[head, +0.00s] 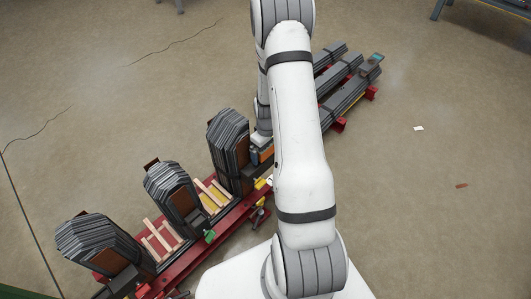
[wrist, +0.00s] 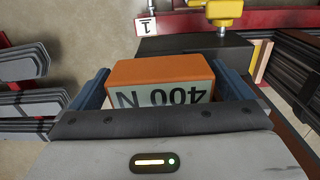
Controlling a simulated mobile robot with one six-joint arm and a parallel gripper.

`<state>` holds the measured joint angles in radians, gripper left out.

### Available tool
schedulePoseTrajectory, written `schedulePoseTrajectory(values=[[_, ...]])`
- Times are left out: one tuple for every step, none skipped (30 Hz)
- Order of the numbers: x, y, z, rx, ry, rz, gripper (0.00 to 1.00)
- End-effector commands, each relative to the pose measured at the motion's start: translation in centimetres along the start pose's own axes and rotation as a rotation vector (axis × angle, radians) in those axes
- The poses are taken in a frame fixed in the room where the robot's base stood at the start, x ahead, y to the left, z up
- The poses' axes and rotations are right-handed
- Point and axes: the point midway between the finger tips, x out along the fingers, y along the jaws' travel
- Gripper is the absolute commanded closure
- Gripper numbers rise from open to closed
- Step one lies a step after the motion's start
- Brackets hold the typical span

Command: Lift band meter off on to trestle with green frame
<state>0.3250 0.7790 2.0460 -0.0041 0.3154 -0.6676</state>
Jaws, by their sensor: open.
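The band meter (wrist: 165,72) is an orange box with a pale face reading 400 N, upside down in the wrist view. It sits between the two blue fingers of my gripper (wrist: 165,82), which is open around it.
Three upright dark laminated stacks (head: 173,190) stand along a red frame (head: 185,262) with wooden battens. More dark strips (head: 345,80) lie on red supports behind my arm. In the wrist view a dark block (wrist: 195,42) and yellow fitting (wrist: 222,12) lie beyond the meter. Open floor surrounds these.

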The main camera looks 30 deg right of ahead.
Motion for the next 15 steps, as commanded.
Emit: schedulePoseTrajectory(values=[[0.08,0.01,-0.03,0.000,0.001,0.001,0.00],[0.03,0.01,-0.03,0.000,0.001,0.001,0.00],[-0.03,0.00,-0.04,0.000,0.001,0.001,0.00],[-0.03,0.00,-0.03,0.000,0.001,0.001,0.00],[-0.04,-0.01,-0.03,0.000,0.001,0.001,0.00],[-0.04,-0.01,-0.03,0.000,0.001,0.001,0.02],[-0.04,-0.02,-0.03,0.000,0.000,0.001,0.04],[-0.04,-0.02,-0.03,0.000,0.000,0.000,0.07],[-0.05,-0.03,-0.03,-0.001,0.000,0.000,0.10],[-0.05,-0.03,-0.03,-0.001,0.000,0.000,0.12],[-0.05,-0.03,-0.03,-0.001,0.000,0.000,0.15],[-0.05,-0.04,-0.03,-0.001,0.000,0.000,0.18],[-0.05,-0.04,-0.03,-0.001,0.000,0.000,0.20],[-0.05,-0.04,-0.03,-0.001,0.000,0.000,0.23],[-0.05,-0.05,-0.04,-0.001,0.000,0.000,0.26]])
